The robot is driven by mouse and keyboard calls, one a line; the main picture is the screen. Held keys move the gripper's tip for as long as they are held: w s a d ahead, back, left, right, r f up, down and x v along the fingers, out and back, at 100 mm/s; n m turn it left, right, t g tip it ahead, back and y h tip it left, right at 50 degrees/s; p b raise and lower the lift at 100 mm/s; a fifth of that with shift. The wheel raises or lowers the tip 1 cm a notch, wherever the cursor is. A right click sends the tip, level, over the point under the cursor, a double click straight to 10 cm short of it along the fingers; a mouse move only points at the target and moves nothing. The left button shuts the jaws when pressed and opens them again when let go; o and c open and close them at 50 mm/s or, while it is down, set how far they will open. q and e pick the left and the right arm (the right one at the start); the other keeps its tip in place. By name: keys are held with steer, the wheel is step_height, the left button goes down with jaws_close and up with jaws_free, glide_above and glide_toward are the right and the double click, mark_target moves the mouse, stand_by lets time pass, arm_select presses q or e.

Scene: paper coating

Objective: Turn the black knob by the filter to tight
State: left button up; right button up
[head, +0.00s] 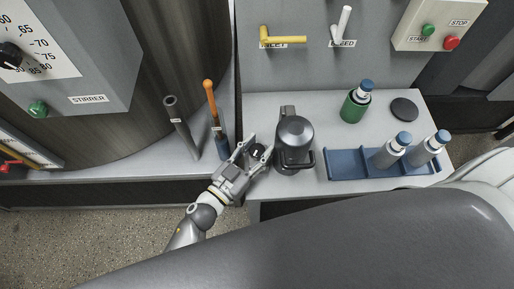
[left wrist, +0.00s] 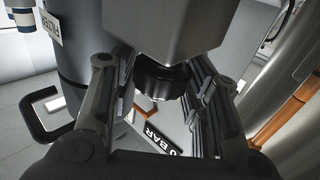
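The dark grey filter housing (head: 294,133) stands upright on the grey bench in the head view, with a handle low on its right side. The black knob (head: 257,151) is just left of the filter. My left gripper (head: 260,146) reaches in from the lower left, with one finger on each side of the knob. In the left wrist view the knob (left wrist: 162,78) sits between the spread fingers, partly hidden by a grey block above it. The fingers look apart from the knob, though contact on the right is hard to judge. My right gripper is not in view.
A blue tray (head: 345,165) with blue-capped bottles lies right of the filter, with a green bottle (head: 354,106) behind it. A grey bar (head: 181,127) and an orange-handled lever (head: 214,115) stand left of the gripper. A yellow valve handle (head: 284,39) is on the back panel.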

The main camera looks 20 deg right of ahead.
arm_select(q)
steer(key=c, duration=0.5)
steer(key=shift+w+a+m+g+h+p, duration=0.1)
steer(key=shift+m+g+h+p, duration=0.3)
steer(key=shift+m+g+p, duration=0.25)
steer(key=shift+m+g+h, duration=0.5)
steer(key=shift+m+g, duration=0.15)
steer(key=shift+g, duration=0.5)
steer(key=m+g, duration=0.2)
steer(key=g, duration=0.1)
steer(key=shift+f+h, duration=0.1)
steer(key=shift+h, duration=0.3)
steer(key=shift+m+g+b, duration=0.35)
steer(key=shift+m+g, duration=0.45)
steer(key=shift+g, duration=0.4)
